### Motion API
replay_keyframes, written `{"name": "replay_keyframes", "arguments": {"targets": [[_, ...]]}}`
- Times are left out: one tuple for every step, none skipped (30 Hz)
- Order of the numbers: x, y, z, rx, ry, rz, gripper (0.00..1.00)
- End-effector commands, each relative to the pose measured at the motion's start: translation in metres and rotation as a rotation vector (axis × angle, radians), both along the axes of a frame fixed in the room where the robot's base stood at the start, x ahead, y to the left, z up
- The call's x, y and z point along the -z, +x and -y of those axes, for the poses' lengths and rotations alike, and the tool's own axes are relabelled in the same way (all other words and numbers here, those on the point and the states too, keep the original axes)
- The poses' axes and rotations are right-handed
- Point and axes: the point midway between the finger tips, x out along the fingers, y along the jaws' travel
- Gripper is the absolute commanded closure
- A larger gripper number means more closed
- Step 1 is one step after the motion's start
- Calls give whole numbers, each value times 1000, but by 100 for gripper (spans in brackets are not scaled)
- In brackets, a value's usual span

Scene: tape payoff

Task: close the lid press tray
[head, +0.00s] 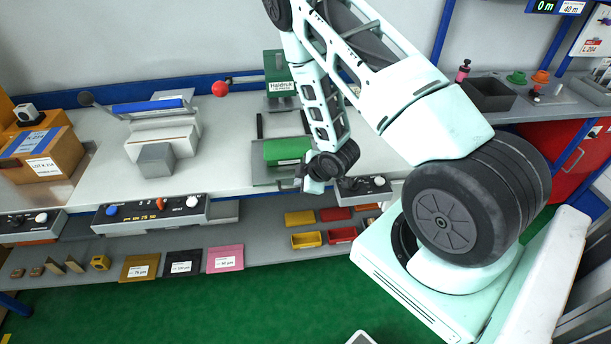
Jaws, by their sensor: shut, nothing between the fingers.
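The lid press is on the bench in the head view, with a green upper housing (281,84) that bears a white label. Below and in front of it is a green block with a grey base, which looks like the press tray (286,151). It sits toward the front of the bench, apart from the upper housing. My gripper (306,184) is shut and empty, close to the right front of this tray. I cannot tell whether it touches the tray. My arm hides the right side of the press.
A red ball knob (220,88) on a lever stands left of the press. A control box (151,211) runs along the bench front at left, and another (362,189) is right of my gripper. Yellow bins (306,239) and red bins (342,235) are on the shelf below.

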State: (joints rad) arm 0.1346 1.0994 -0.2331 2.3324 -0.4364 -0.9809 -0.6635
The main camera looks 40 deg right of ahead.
Motion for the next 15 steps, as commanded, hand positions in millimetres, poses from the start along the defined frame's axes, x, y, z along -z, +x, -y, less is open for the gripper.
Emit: {"name": "replay_keyframes", "arguments": {"targets": [[2,1,0,0,0,0,100],[2,2,0,0,0,0,100],[3,3,0,1,1,0,100],[4,3,-1,1,1,0,100],[4,3,-1,1,1,0,100],[4,3,-1,1,1,0,100],[4,3,-1,1,1,0,100],[4,3,-1,1,1,0,100],[4,3,-1,1,1,0,100],[4,3,-1,1,1,0,100],[4,3,-1,1,1,0,100],[4,3,0,1,1,0,100],[4,3,0,1,1,0,100],[4,3,0,1,1,0,100],[4,4,0,1,0,1,100]]}}
